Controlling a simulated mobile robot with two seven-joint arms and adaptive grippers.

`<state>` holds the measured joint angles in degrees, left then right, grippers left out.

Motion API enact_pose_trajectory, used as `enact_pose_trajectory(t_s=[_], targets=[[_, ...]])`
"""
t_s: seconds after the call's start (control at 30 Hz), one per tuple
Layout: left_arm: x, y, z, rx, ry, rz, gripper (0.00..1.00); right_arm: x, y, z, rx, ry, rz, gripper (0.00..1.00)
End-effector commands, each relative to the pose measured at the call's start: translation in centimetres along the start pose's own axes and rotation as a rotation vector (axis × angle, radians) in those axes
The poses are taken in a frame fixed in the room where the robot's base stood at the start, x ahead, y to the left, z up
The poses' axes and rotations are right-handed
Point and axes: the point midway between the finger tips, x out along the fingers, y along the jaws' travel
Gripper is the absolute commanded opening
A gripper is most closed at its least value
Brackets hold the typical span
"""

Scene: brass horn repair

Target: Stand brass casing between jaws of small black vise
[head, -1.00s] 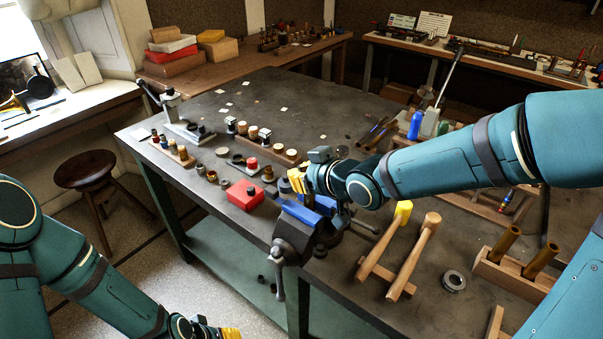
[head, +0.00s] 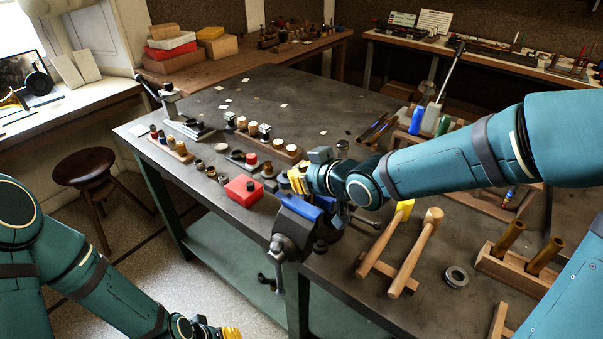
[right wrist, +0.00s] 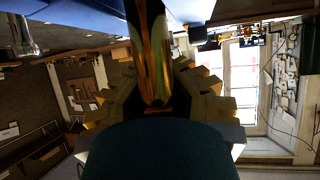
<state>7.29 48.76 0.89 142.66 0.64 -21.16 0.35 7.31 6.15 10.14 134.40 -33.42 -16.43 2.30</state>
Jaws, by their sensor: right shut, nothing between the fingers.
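The black vise (head: 292,232) with blue jaws (head: 299,208) is on the table's front edge. My right gripper (head: 291,181), with yellow fingers, is just above and behind the blue jaws and is shut. In the right wrist view, a shiny brass casing (right wrist: 152,50) runs from the yellow fingers toward a gap between blue surfaces at the top. I cannot tell whether it touches the jaws. The casing does not show clearly in the head view. My left gripper (head: 228,333) is low at the bottom edge, partly cut off, away from the table.
A red box (head: 243,190) and rows of small parts lie left of the vise. Two mallets (head: 415,250) on a wooden rack and a metal ring (head: 456,277) lie to the right. A wooden block (head: 520,262) holds two brass tubes. The table's far middle is mostly clear.

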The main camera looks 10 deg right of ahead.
Motion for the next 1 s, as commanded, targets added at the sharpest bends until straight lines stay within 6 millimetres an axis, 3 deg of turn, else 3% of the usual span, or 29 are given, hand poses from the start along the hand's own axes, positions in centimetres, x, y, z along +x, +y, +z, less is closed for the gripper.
enact_pose_trajectory(t_s=[0.47, 0.57, 0.6, 1.0], targets=[[1.6, -0.6, 0.2, 0.000, 0.000, 0.000, 0.52, 0.9, 0.0, 1.6, -0.001, 0.001, 0.000, 0.00], [1.4, -0.5, 0.2, 0.000, 0.000, 0.000, 0.52, 0.8, 0.0, 1.4, -0.001, 0.001, 0.000, 0.35], [1.4, -0.5, 0.2, 0.000, 0.000, 0.000, 0.52, 0.8, 0.0, 1.4, -0.001, 0.001, 0.000, 0.39], [1.4, -0.5, 0.2, 0.000, 0.000, 0.000, 0.52, 0.2, 0.0, 1.4, -0.002, 0.001, 0.000, 0.39]])
